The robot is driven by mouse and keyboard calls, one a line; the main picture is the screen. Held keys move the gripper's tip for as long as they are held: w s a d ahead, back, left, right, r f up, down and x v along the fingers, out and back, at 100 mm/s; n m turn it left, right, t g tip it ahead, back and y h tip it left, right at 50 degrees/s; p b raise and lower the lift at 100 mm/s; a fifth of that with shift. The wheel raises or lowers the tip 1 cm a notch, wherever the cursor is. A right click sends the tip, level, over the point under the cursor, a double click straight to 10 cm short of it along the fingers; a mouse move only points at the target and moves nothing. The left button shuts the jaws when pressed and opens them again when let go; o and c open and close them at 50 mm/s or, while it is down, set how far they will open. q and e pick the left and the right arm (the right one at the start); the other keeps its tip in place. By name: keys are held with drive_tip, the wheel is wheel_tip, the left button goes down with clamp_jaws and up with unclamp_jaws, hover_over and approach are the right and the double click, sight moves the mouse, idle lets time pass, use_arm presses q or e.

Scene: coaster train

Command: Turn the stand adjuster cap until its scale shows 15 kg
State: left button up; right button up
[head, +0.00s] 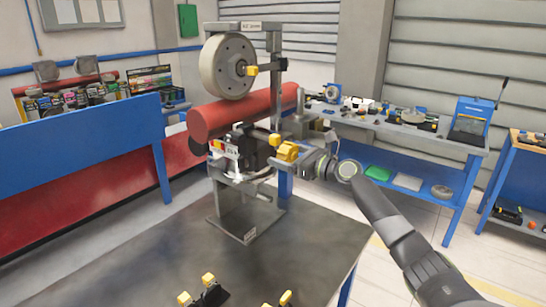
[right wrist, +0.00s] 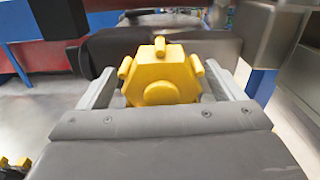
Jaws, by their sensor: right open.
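The stand (head: 240,205) rises from the dark table, with a grey wheel at its top and a red roller across it. A yellow adjuster cap (head: 287,152) sticks out on the stand's right side. In the right wrist view the cap (right wrist: 160,82) is a yellow hexagonal knob with small lobes. My right gripper (head: 297,157) is open, with its grey fingers on either side of the cap; I cannot tell whether they touch it. A pale scale-like plate (head: 226,150) sits on the stand's left, its markings too small to read. My left gripper is not in view.
Black parts with yellow tips (head: 208,291) lie at the table's (head: 310,240) front edge. A red roller (head: 235,115) and a wheel (head: 228,66) overhang the cap area. A blue workbench (head: 460,160) with tools stands behind at right. The table's right part is clear.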

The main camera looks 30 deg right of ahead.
drive_tip(key=shift+w, duration=0.1)
drive_tip(key=shift+s+d+r, duration=0.1)
drive_tip(key=shift+s, duration=0.1)
drive_tip(key=shift+c, duration=0.5)
drive_tip(key=c, duration=0.9)
drive_tip(key=shift+n, duration=0.4)
